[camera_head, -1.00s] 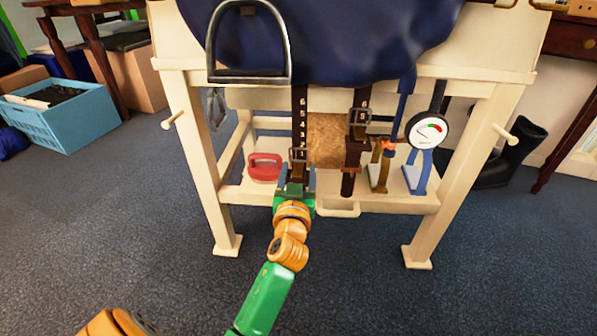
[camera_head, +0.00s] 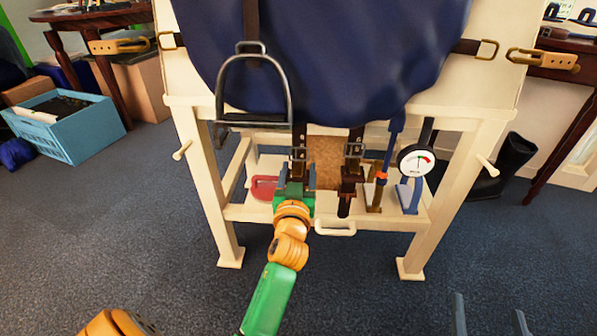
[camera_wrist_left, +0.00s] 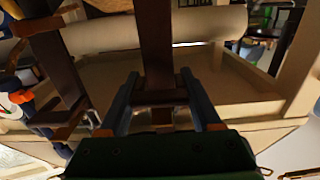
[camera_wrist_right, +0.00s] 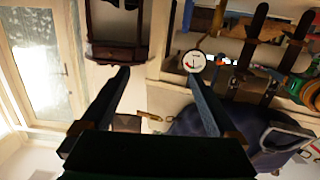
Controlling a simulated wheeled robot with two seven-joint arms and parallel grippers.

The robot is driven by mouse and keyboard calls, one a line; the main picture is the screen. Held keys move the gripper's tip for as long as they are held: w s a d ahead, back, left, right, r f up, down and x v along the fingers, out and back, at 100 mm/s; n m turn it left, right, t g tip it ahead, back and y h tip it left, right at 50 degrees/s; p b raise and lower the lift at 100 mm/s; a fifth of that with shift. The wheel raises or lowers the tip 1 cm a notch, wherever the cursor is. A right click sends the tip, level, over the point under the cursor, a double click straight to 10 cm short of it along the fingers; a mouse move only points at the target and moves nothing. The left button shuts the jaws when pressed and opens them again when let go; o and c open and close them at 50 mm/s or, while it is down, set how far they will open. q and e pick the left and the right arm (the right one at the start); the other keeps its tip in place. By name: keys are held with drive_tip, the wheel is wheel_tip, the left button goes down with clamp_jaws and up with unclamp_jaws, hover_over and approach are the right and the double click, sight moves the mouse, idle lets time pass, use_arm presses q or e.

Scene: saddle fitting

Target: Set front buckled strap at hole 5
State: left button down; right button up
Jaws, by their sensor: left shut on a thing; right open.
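The front buckled strap on the left (camera_head: 298,140) is dark brown and hangs under the blue saddle (camera_head: 330,50), with a metal buckle (camera_head: 297,155) low on it. The hole numbers are too small to read now. My left gripper (camera_head: 294,184) is shut on the strap's lower part just below the buckle; in the left wrist view the strap (camera_wrist_left: 156,45) runs down between the fingers, with a crosspiece between them. A second dark strap with a buckle (camera_head: 353,151) hangs to the right. My right gripper (camera_head: 489,318) is open and empty at the lower right, away from the stand.
A cream wooden stand (camera_head: 200,190) carries the saddle. A metal stirrup (camera_head: 255,90) hangs at the left. A round gauge (camera_head: 415,160) hangs at the right. Black boots (camera_head: 512,160) stand behind; the front floor is clear.

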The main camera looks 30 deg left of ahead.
use_arm(q)
drive_tip(key=shift+r+p, duration=0.55)
drive_tip(key=shift+r, duration=0.3)
drive_tip(key=shift+r+p, duration=0.45)
use_arm(e)
drive_tip(key=s+d+f+g+h, duration=0.2)
drive_tip(key=s+f+g, duration=0.6)
drive_tip(key=f, duration=0.5)
drive_tip(key=shift+s+d+m+g+h, duration=0.3)
drive_tip(key=shift+s+d+g, duration=0.15)
drive_tip(key=shift+d, duration=0.25)
use_arm(q)
drive_tip(key=shift+c, duration=0.4)
unclamp_jaws()
use_arm(e)
drive_tip(key=shift+w, duration=0.1)
